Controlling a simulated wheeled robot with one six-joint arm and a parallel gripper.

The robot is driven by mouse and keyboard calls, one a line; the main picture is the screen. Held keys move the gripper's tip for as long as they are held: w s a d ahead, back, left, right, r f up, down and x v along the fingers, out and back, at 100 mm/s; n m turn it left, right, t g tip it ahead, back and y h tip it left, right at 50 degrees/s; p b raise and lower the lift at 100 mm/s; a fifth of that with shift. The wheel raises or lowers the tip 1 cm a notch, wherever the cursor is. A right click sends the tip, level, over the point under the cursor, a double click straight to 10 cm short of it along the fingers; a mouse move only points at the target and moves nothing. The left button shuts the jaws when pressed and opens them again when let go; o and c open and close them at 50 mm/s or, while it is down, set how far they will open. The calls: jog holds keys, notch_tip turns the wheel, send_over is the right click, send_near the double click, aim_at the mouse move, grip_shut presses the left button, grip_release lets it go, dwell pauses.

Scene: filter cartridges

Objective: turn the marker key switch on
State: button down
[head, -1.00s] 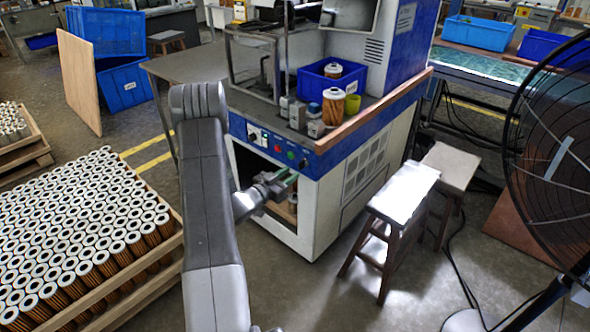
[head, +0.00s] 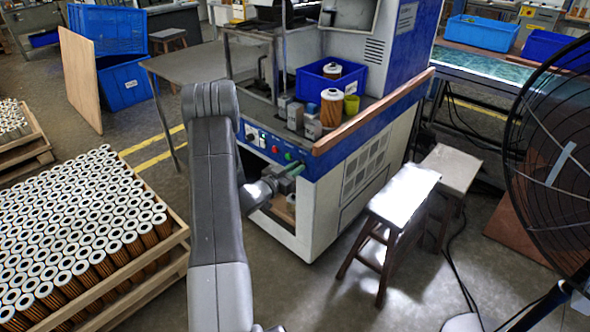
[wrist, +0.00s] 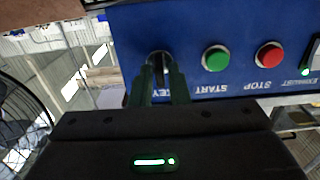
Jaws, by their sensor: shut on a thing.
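The marker key switch (wrist: 159,57) is on the blue control panel (wrist: 215,22), above the partly covered upside-down label KEY in the wrist view. Its dark key stands vertical in that view. My gripper (wrist: 160,75) has its two green fingers on either side of the key and is shut on it. The fingers hide part of the switch. In the head view my gripper (head: 292,170) is at the right end of the machine's front panel, and the key itself is hidden there.
In the wrist view a green START button (wrist: 215,58), a red STOP button (wrist: 269,55) and a lit EXHAUST switch (wrist: 309,62) are right of the key. A stool (head: 404,193) stands right of the machine. A pallet of filter cartridges (head: 180,262) is at left.

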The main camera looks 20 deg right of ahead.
jog(key=shift+f, duration=0.1)
jog(key=m+b, duration=0.9)
jog(key=b, duration=0.3)
jog(key=m+b, duration=0.8)
jog(key=b, duration=0.5)
jog(key=shift+s+f+m, duration=0.15)
jog(key=shift+m, duration=0.25)
jog(key=c, duration=1.5)
grip_release()
jog(key=shift+d, duration=0.1)
jog(key=shift+c, duration=0.2)
